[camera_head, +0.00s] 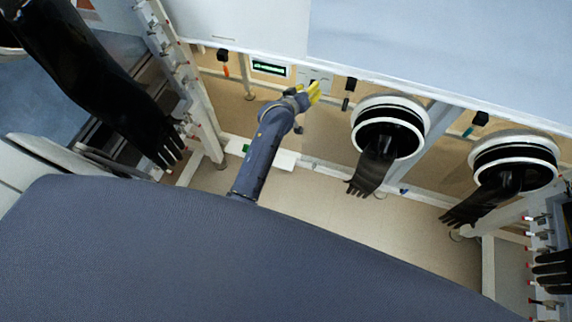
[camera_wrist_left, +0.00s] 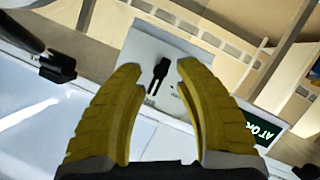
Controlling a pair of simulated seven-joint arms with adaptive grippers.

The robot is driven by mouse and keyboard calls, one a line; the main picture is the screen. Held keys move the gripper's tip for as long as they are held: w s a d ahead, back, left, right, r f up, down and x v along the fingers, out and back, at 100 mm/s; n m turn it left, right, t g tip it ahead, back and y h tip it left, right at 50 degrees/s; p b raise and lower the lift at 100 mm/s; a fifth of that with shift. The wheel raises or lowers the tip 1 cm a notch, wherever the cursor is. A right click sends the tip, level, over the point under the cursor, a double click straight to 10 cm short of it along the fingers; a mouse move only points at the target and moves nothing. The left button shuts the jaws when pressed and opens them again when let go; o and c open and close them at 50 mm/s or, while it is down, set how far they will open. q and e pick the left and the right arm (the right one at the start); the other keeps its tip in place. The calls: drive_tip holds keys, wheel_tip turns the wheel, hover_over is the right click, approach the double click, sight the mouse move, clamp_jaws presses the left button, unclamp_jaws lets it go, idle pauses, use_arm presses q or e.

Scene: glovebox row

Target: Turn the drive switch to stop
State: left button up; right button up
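The drive switch is a black lever-like handle (camera_wrist_left: 168,68) on a pale grey plate (camera_wrist_left: 150,45) in the left wrist view. In the head view the plate (camera_head: 311,74) sits on the panel beyond my left gripper (camera_head: 314,92), and the switch handle is not clear there. My left gripper has yellow fingers and is open; in its wrist view the fingertips (camera_wrist_left: 160,70) appear on both sides of the handle, with gaps. I cannot tell how far the tips are from the plate. No contact shows. My right gripper is not in view.
A small display with green text (camera_head: 269,67) is beside the plate and also shows in the wrist view (camera_wrist_left: 265,127). Round glove ports (camera_head: 413,104) with hanging black gloves (camera_head: 372,172) are at the right. A large black glove (camera_head: 105,90) hangs at the left.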

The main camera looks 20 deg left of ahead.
use_arm(q)
drive_tip(key=v, duration=1.6)
drive_tip(key=s+f+m+g, duration=0.2)
drive_tip(key=f, duration=1.2)
drive_tip(key=s+d+f+m+g, duration=0.1)
drive_tip(key=s+f+m, duration=0.1)
drive_tip(key=f, duration=1.2)
drive_tip(key=shift+f+g, duration=0.25)
drive_tip(key=shift+g, duration=0.15)
drive_tip(key=shift+d, duration=0.1)
